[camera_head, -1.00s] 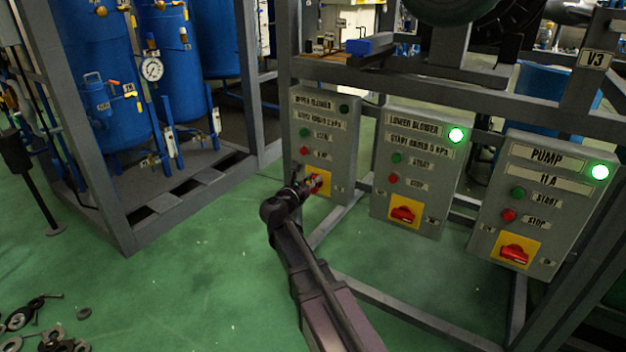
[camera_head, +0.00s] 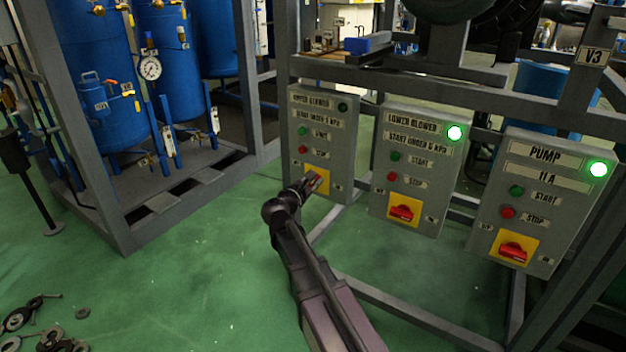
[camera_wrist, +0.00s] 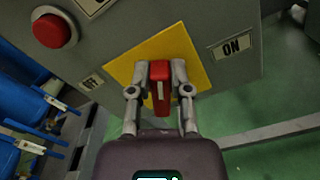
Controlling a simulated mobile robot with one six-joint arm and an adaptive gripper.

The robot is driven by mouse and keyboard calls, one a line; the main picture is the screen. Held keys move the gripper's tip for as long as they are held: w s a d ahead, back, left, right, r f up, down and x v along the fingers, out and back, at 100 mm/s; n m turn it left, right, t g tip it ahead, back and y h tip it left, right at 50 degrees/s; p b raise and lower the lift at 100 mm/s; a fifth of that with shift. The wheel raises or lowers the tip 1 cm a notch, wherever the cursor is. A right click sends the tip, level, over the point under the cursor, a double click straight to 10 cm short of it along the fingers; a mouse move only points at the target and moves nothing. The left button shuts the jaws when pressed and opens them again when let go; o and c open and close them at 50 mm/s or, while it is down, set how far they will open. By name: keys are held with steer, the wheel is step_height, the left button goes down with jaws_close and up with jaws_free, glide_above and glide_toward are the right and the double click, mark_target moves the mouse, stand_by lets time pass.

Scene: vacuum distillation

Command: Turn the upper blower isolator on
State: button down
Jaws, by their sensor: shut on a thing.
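The upper blower box (camera_head: 328,125) is the leftmost of three grey control boxes. Its indicator lamp (camera_head: 343,107) is dark. Its isolator is a red handle (camera_wrist: 160,84) on a yellow plate (camera_wrist: 190,48), seen in the wrist view. My gripper (camera_wrist: 160,72) is shut on the red handle, one finger on each side. The handle points along my gripper, toward the camera. An ON label (camera_wrist: 232,46) is on the right of the plate and an OFF label (camera_wrist: 90,82) on the left. In the head view my gripper (camera_head: 315,178) covers most of the handle.
The lower blower box (camera_head: 420,165) and pump box (camera_head: 535,190) stand to the right, both with green lamps lit. A red stop button (camera_wrist: 52,30) is close by in the wrist view. Grey frame bars (camera_head: 400,312) run below the boxes.

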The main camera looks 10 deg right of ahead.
steer(key=m, duration=0.4)
steer(key=f+m+b, duration=0.1)
steer(key=m, duration=0.3)
steer(key=s+d+f+m+b, duration=0.1)
steer(key=m, duration=0.3)
steer(key=shift+m, duration=0.3)
stand_by(0.3)
steer(key=c, duration=0.6)
jaws_free()
steer(key=shift+f, duration=0.1)
steer(key=shift+o, duration=0.2)
steer(key=shift+a, duration=0.1)
steer(key=v, duration=1.1)
steer(key=shift+s+a, duration=0.25)
steer(key=shift+s, duration=0.05)
